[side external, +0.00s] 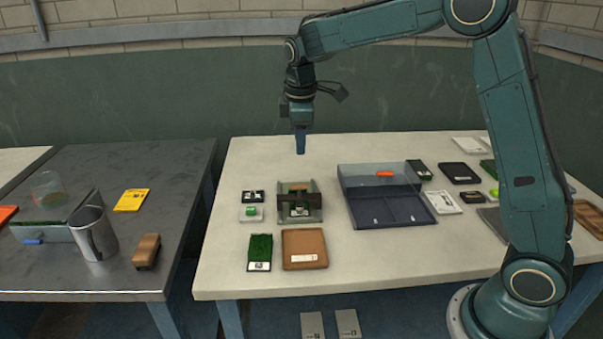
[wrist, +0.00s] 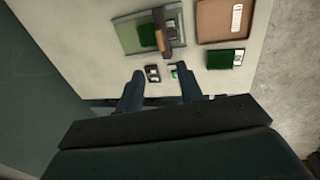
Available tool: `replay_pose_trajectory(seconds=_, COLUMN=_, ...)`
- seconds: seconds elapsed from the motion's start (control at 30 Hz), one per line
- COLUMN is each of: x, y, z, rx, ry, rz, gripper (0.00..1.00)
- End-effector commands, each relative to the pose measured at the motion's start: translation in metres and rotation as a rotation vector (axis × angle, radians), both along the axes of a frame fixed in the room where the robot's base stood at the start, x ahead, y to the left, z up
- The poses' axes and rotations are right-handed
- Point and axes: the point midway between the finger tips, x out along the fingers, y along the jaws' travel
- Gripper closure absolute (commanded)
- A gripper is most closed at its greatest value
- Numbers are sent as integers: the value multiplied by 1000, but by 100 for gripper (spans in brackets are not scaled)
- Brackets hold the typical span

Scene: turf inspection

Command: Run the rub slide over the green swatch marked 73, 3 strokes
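My gripper (side external: 300,148) hangs pointing down above the back part of the light table, clear of everything. In the wrist view its two fingers (wrist: 159,90) are apart with nothing between them. A green turf swatch (side external: 259,247) with a white label lies near the table's front left; the wrist view also shows it (wrist: 222,59). Its number is too small to read. A grey-green rig (side external: 312,213) with a dark bridge and a brown block (side external: 299,187) stands behind it; the wrist view shows the rig (wrist: 127,37). I cannot tell for sure which part is the rub slide.
A brown tray (side external: 304,236) is right of the swatch. A clear-lidded dark case (side external: 390,212) stands to the right. A dark side table (side external: 105,270) holds a metal cup (side external: 95,236). The table's front edge is bare.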

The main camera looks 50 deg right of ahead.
Motion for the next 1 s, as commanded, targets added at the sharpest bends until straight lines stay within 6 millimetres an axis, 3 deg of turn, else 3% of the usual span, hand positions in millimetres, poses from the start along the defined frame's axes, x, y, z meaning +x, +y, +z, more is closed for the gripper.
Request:
replay_pose_trajectory(seconds=0.37, x=3, y=-4, z=-29, rx=0, ry=3, rz=-1, gripper=63)
replay_pose_trajectory(seconds=1.0, x=16, y=-17, z=-118, rx=2, ry=0, rz=-1, gripper=63)
